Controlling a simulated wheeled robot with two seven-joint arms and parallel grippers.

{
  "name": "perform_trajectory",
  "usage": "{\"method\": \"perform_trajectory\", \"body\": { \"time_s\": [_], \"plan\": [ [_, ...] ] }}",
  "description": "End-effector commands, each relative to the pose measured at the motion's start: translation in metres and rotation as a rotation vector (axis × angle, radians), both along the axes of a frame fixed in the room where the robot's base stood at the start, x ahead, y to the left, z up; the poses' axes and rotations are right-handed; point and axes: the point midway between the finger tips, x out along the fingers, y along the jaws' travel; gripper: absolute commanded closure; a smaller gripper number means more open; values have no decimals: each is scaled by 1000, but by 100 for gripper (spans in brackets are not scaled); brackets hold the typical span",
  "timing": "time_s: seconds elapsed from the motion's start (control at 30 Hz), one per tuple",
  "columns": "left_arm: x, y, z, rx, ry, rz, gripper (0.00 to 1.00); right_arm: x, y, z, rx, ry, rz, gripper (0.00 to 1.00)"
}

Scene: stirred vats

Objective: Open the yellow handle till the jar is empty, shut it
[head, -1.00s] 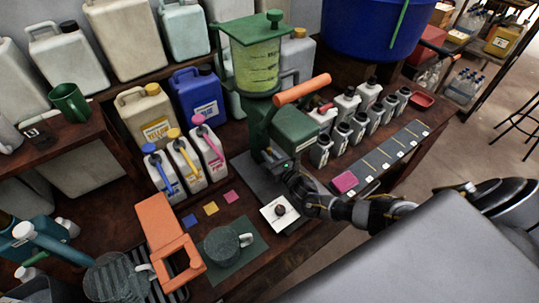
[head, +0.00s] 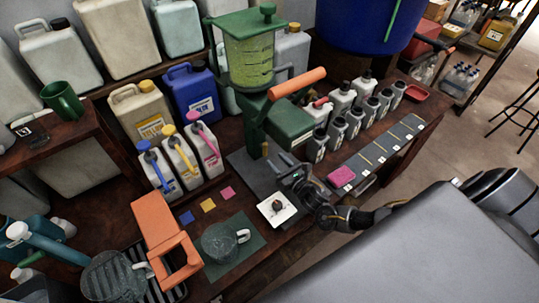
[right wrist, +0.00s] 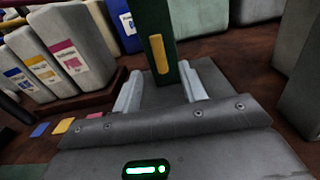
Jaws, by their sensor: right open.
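The jar (head: 252,62) is a clear vessel of yellow-green liquid under a green lid, high on a green stand (head: 290,122). The liquid fills most of it. The small yellow handle (head: 265,149) sits low on the stand's front. In the right wrist view the yellow handle (right wrist: 158,54) is an upright bar on a dark green post. My right gripper (head: 279,160) is just in front of it, open. In the right wrist view the fingers of my right gripper (right wrist: 160,80) stand apart on either side of the handle's line, short of it. My left gripper is out of view.
An orange lever (head: 298,86) juts from the stand. White jugs (head: 180,160) stand left, grey bottles (head: 340,132) right. A pink sponge (head: 341,176) lies right.

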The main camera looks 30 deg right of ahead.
Motion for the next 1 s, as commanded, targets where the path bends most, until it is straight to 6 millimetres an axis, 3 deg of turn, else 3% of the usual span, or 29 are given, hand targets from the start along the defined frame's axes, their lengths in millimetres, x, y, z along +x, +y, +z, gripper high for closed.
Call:
{"method": "perform_trajectory", "body": {
  "time_s": [0.1, 0.23, 0.63, 0.83, 1.0],
  "plan": [
    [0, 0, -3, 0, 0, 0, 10, -20, -3, -1, 1, 1, 1, 58],
    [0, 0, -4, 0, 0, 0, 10, -32, -4, 0, 1, 0, 0, 58],
    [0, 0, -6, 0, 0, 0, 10, -36, -6, -1, 0, 0, 1, 61],
    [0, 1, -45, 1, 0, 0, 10, -43, -29, -7, 2, 1, 110, 61],
    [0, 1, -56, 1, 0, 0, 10, -47, -33, 5, -1, -2, 193, 61]
  ]
}}
